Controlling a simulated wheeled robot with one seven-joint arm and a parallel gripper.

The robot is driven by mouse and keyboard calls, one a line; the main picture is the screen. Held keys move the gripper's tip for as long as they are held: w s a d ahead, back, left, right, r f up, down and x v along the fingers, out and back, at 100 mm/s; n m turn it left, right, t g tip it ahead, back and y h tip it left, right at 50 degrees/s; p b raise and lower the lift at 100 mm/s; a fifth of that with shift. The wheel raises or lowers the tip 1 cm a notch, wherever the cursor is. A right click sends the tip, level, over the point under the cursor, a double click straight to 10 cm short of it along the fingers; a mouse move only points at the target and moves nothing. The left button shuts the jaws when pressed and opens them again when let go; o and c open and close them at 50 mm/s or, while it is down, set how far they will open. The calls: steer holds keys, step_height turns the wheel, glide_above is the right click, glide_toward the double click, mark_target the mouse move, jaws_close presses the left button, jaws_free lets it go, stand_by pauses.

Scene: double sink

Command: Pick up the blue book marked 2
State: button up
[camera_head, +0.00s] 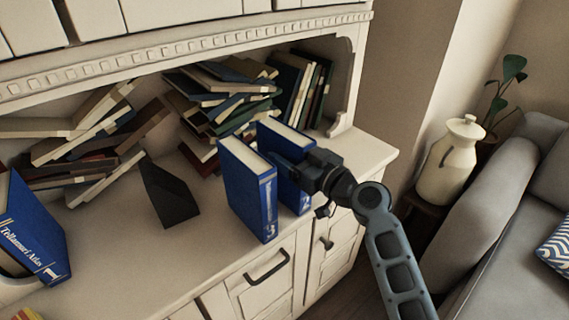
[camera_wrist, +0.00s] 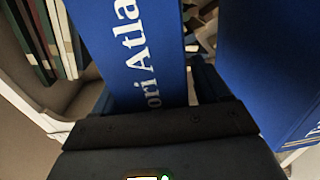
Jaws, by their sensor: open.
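Two blue books stand upright side by side near the cabinet's front edge. The right blue book (camera_head: 284,137) is partly hidden behind my gripper (camera_head: 301,172); I cannot read its number, only a bit of white print low on its spine. The left blue book (camera_head: 248,190) has a white mark like a 3 low on its spine. In the wrist view, a blue spine with white lettering (camera_wrist: 150,55) lies between the open fingers, a dark fingertip on each side; contact is unclear. Another blue book (camera_wrist: 265,70) stands just to the right there.
A black bookend (camera_head: 168,192) stands left of the two books. Another blue book (camera_head: 30,235) leans at the far left. Piled books (camera_head: 215,100) fill the shelf behind. A cream jug (camera_head: 450,160) and a grey sofa (camera_head: 500,200) are to the right.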

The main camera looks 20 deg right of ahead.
jaws_close()
stand_by(0.7)
steer(key=shift+r, duration=0.1)
